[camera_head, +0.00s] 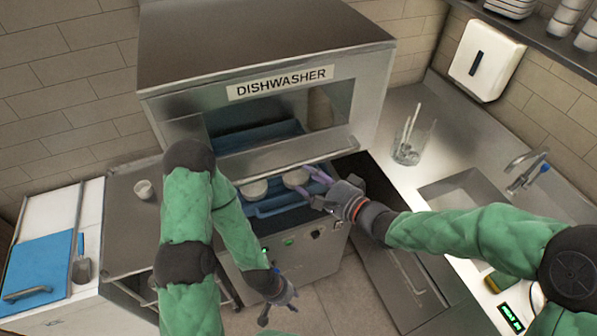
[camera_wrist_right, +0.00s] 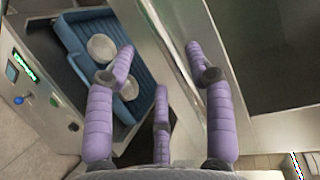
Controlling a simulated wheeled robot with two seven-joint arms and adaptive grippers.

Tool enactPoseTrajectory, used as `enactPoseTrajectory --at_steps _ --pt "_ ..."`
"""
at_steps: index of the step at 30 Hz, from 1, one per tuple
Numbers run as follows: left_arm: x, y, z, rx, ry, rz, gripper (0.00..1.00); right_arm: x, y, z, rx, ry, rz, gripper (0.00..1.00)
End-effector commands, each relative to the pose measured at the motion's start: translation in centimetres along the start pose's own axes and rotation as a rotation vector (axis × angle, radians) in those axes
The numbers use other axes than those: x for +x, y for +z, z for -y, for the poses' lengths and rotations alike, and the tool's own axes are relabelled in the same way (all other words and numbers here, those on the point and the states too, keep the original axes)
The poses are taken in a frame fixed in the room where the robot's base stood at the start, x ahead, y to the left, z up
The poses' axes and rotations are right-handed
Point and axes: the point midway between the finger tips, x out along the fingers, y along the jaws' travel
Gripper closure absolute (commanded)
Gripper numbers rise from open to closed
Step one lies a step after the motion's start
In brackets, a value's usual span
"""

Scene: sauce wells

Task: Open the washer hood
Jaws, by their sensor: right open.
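The washer hood (camera_head: 255,60) is a steel box labelled DISHWASHER at the back centre. A bar (camera_head: 290,158) runs across its lower front. A gap shows below the bar, with a blue rack (camera_head: 275,203) and pale round dishes in it, so the hood looks at least partly raised. My right gripper (camera_head: 318,186) is open and empty, just under the right end of the bar. In the right wrist view my gripper's (camera_wrist_right: 162,60) purple fingers are spread over a steel edge; I cannot tell if they touch it. My left gripper (camera_head: 279,303) hangs low in front, fingers apart and empty.
A glass with utensils (camera_head: 408,150) stands on the right counter, near a sink (camera_head: 470,195). A small cup (camera_head: 144,188) is on the left steel table. A blue board (camera_head: 38,265) lies far left. A control panel (camera_head: 290,241) is below the rack.

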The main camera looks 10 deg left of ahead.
Motion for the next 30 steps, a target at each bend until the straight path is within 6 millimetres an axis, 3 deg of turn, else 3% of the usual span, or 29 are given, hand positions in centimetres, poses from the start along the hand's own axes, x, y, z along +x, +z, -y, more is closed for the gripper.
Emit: enactPoseTrajectory --at_steps 3,9,30 --pt "0.0 0.0 0.0 0.0 0.0 0.0 0.6 -2.2 -0.1 0.0 0.001 0.0 -0.004 0.46" --pt "0.0 0.0 0.0 0.0 0.0 0.0 0.6 -4.2 0.0 0.0 0.001 0.0 -0.002 0.46" --pt "0.0 0.0 0.0 0.0 0.0 0.0 0.6 -4.6 0.0 0.0 0.0 0.0 0.0 0.46"
